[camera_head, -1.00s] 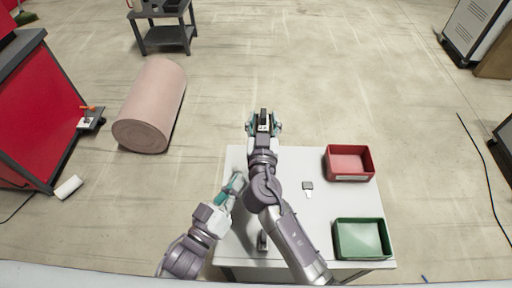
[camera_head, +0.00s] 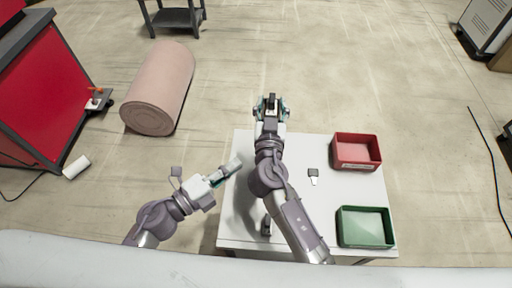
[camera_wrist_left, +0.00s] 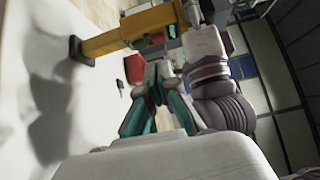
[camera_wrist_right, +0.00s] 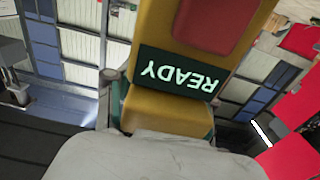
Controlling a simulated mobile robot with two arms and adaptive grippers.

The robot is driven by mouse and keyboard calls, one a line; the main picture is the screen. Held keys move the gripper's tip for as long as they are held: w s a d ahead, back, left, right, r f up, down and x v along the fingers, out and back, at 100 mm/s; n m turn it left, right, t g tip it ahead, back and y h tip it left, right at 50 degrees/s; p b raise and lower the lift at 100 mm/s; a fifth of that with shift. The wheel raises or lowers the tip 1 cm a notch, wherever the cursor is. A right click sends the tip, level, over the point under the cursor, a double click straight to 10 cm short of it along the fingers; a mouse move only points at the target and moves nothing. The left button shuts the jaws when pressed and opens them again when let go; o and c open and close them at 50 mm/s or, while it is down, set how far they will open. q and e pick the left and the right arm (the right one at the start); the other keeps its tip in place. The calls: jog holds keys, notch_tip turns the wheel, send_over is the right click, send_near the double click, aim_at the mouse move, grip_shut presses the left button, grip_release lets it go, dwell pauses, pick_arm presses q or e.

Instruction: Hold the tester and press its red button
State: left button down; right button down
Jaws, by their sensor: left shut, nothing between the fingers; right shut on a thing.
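The tester is a yellow body (camera_wrist_right: 165,108) in the right wrist view, with a dark screen reading READY (camera_wrist_right: 178,75) and a red button (camera_wrist_right: 208,22) above it. My right gripper (camera_head: 271,103) is shut on it, beyond the table's far edge. In the left wrist view a yellow body with a dark end (camera_wrist_left: 130,30), apparently the tester, lies across the top. My left gripper (camera_head: 234,164) is shut and empty near the table's left edge, apart from the tester. Its fingers show in the left wrist view (camera_wrist_left: 158,72), below the yellow body.
The white table (camera_head: 322,212) carries a red bin (camera_head: 357,167), a green bin (camera_head: 365,243), a small dark item with a white part (camera_head: 313,174) and an upright dark object (camera_head: 266,228). A pink roll (camera_head: 158,90) lies on the floor to the left.

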jog(key=shift+f, duration=0.15)
pick_arm(q)
jog(key=x, duration=0.9)
jog(key=shift+w+d, duration=0.25)
jog(key=shift+w, duration=0.05)
jog(key=shift+w+a, duration=0.1)
jog(key=shift+w, duration=1)
pick_arm(e)
jog(key=shift+a, duration=0.1)
jog(key=shift+s, duration=0.1)
pick_arm(q)
jog(key=v, duration=1)
jog(key=shift+s+d, duration=0.2)
jog(key=shift+s, duration=0.15)
